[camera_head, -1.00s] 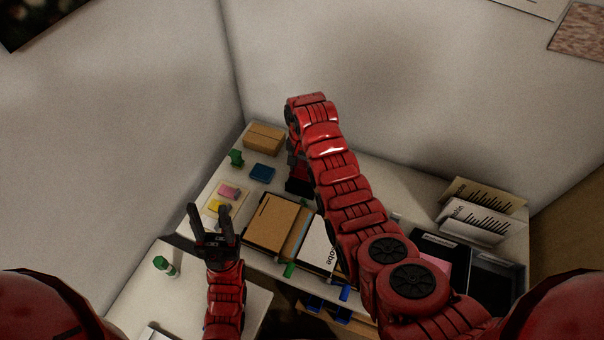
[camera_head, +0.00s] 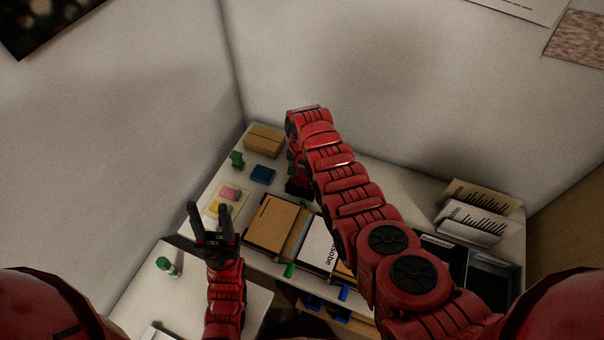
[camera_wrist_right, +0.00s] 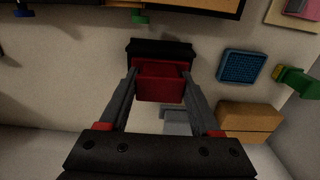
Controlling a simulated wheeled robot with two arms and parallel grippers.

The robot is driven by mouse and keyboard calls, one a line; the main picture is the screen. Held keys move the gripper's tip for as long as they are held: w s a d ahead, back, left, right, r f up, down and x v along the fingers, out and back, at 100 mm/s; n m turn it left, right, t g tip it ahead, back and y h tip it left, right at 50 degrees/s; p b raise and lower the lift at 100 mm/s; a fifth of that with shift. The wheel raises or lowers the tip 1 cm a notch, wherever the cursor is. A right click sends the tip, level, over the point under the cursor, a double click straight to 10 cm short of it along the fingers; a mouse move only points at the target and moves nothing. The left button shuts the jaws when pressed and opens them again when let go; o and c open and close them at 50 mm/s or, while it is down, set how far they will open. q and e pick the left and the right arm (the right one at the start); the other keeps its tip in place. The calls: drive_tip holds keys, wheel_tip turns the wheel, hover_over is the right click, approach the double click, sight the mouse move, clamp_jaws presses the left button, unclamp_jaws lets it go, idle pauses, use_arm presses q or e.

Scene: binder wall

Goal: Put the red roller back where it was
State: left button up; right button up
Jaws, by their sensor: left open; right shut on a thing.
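The red roller (camera_wrist_right: 160,82) is between the fingertips of my right gripper (camera_wrist_right: 159,88), which is shut on it. A black block-like piece (camera_wrist_right: 160,48) lies right against its far side in the right wrist view; I cannot tell whether the roller rests on it. In the head view the right gripper (camera_head: 297,168) points down over the back of the desk, with red and black parts (camera_head: 298,186) just below it, partly hidden by my arm. My left gripper (camera_head: 212,222) is open and empty, in front of the desk's left side.
A cardboard box (camera_head: 264,139), a blue pad (camera_head: 263,174) and a green item (camera_head: 237,159) stand left of the right gripper. A brown binder (camera_head: 272,224) lies in front. Card holders (camera_head: 475,222) stand at the right.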

drive_tip(key=shift+f, duration=0.25)
drive_tip(key=o, duration=1.4)
drive_tip(key=shift+r, duration=0.1)
drive_tip(key=shift+r, duration=0.25)
